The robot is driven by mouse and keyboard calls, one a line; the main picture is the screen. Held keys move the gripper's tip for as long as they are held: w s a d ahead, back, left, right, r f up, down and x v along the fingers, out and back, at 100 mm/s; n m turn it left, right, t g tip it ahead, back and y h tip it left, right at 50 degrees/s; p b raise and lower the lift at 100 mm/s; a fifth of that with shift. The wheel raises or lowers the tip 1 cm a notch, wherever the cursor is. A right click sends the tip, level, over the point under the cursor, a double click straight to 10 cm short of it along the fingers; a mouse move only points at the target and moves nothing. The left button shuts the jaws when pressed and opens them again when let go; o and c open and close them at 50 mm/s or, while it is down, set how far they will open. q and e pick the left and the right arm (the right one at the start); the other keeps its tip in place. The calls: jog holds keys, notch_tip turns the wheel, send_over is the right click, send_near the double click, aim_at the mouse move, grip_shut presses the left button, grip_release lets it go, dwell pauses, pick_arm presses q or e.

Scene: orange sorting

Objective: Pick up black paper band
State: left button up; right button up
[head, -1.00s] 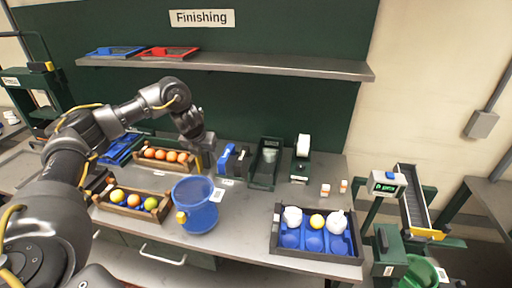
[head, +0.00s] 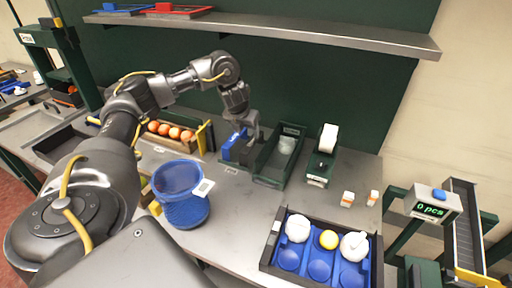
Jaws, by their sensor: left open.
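I cannot clearly make out a black paper band. Small blue holders (head: 233,149) stand on the bench, left of a dark green tray (head: 270,178); a dark piece by them is partly hidden by my gripper. My left gripper (head: 249,137) is open and points down, right at these holders. I cannot tell whether it touches anything. My right gripper is not in view.
A blue mesh basket (head: 186,211) stands at the front, with a wooden crate of oranges (head: 158,142) behind it. A black crate (head: 268,262) with blue cups holds white bundles and a yellow fruit. A label dispenser (head: 318,181) and small bottles stand behind it. A shelf (head: 300,37) hangs above.

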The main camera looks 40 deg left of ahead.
aim_at(252, 141)
pick_arm(q)
jog(key=shift+w+f, duration=0.25)
jog(key=shift+w, duration=0.05)
jog(key=shift+w+f, duration=0.15)
jog(key=shift+f, duration=0.05)
jog(key=x, duration=0.1)
jog(key=b+x, duration=0.1)
jog(key=x, duration=0.1)
jog(key=b+x, duration=0.1)
jog(key=shift+s+a+f, duration=0.1)
jog(key=shift+s+f, duration=0.15)
jog(key=shift+s, duration=0.05)
jog(key=shift+w+f, duration=0.25)
jog(key=shift+w, duration=0.1)
jog(key=shift+f+b, duration=0.3)
jog(key=shift+f, duration=0.05)
jog(key=x, duration=0.1)
jog(key=p+x, duration=0.1)
jog(key=x, duration=0.1)
jog(key=shift+w+f, duration=0.15)
jog(key=shift+w, duration=0.25)
jog(key=shift+w+a+f, duration=0.15)
jog(key=shift+w+f, duration=0.05)
jog(key=shift+f, duration=0.25)
jog(key=shift+s, duration=0.1)
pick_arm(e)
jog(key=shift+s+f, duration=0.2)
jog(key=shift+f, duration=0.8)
